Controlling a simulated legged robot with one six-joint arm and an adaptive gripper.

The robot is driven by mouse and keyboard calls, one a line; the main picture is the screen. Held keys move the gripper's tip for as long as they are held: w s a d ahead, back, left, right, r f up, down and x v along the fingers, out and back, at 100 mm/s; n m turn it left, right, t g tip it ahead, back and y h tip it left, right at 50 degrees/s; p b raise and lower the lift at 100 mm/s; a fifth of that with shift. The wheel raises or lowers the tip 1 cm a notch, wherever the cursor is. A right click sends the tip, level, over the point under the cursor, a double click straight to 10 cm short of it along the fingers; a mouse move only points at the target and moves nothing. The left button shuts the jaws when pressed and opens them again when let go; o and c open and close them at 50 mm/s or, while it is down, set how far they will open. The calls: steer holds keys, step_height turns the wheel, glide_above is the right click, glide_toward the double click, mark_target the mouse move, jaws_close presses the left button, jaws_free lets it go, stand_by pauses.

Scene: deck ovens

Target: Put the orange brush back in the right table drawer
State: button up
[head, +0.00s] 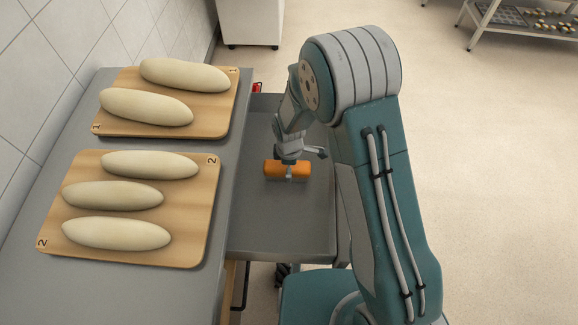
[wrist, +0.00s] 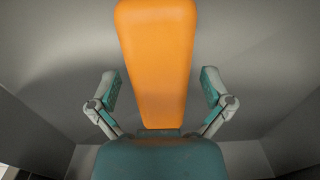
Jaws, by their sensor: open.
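The orange brush (head: 287,172) is inside the open grey table drawer (head: 280,235), over the drawer's floor. Whether it rests fully on the floor is hard to tell. In the wrist view the orange brush (wrist: 157,50) stretches lengthwise up the picture. My gripper (head: 296,155) is low in the drawer, right at the brush. The wrist view shows its two fingers open (wrist: 160,90), one on each side of the brush with gaps between. The drawer walls show on both sides there.
Left of the drawer, the grey table (head: 30,275) bears two wooden boards (head: 222,115) (head: 205,215) with pale dough loaves. A small red item (head: 257,87) shows at the drawer's far end. A white cabinet (head: 250,22) and a rack (head: 485,30) stand farther off. The floor at right is clear.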

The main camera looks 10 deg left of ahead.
steer(key=shift+r, duration=0.1)
step_height(320, 180, up, 12)
stand_by(0.5)
steer(key=s+d+r+m+t, duration=0.1)
steer(key=s+d+r+m, duration=0.25)
steer(key=d+r, duration=0.35)
steer(key=s+d+r+m+t, duration=0.2)
steer(key=d+r+m, duration=0.3)
steer(key=r, duration=0.5)
steer(key=s+d+r+m+t, duration=0.1)
steer(key=s+d+r+m, duration=0.2)
steer(key=s+d+m, duration=0.1)
steer(key=s+d+r+m+t, duration=0.1)
steer(key=s+d+r+m, duration=0.2)
steer(key=s+m, duration=0.3)
steer(key=s+d, duration=0.1)
steer(key=s, duration=0.2)
steer(key=shift+d+r+t, duration=0.15)
steer(key=shift+d+t, duration=0.1)
steer(key=shift+t, duration=0.05)
